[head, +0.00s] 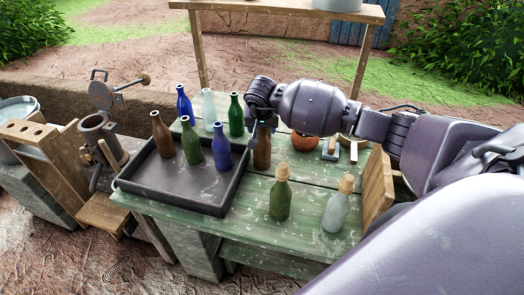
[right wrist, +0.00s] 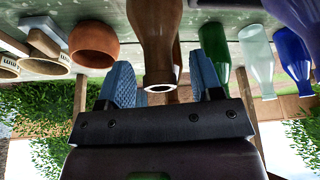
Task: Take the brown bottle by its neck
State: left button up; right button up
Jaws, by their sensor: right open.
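The brown bottle (head: 262,150) stands upright on the green table just right of the tray. Its upper part is partly hidden by my right gripper (head: 262,121) in the head view. In the right wrist view the brown bottle (right wrist: 156,35) has its neck and open mouth between the two blue-padded fingers of my right gripper (right wrist: 160,68). Gaps show on both sides of the neck, and the fingers are open. A second brown bottle (head: 162,135) stands in the tray at the left. My left gripper is not in view.
The dark tray (head: 165,190) holds several bottles. A green bottle (head: 236,115) stands close left of the gripper. Corked green (head: 280,197) and clear (head: 336,208) bottles stand in front. An orange-brown pot (head: 304,142) and a wooden board (head: 377,187) are to the right.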

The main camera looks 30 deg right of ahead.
jog(key=shift+c, duration=0.4)
jog(key=c, duration=1)
jog(key=shift+r, duration=0.15)
